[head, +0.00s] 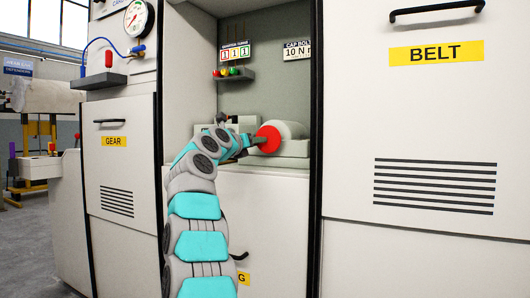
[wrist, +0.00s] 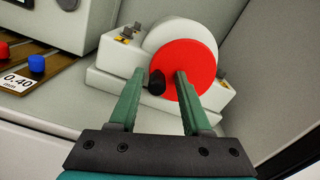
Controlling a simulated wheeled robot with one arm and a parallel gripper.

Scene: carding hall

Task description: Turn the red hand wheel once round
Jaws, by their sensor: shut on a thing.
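The red hand wheel (head: 270,133) is a red disc on the front of a rounded pale grey housing in the open bay in the head view. It also shows in the wrist view (wrist: 200,62). A black handle knob (wrist: 157,84) sits at its left edge. My gripper (wrist: 156,76) is at the wheel, its two green fingers on either side of the knob, the right finger in front of the disc. It is shut on the handle. In the head view my gripper (head: 256,141) partly covers the wheel's left side.
Grey side walls bound the bay. A small shelf (head: 234,75) with coloured knobs hangs above the wheel. In the wrist view, red and blue knobs on a brown rack (wrist: 40,85) with a "0.40 mm" label stand left. The BELT panel (head: 420,120) is right, the GEAR door (head: 118,165) left.

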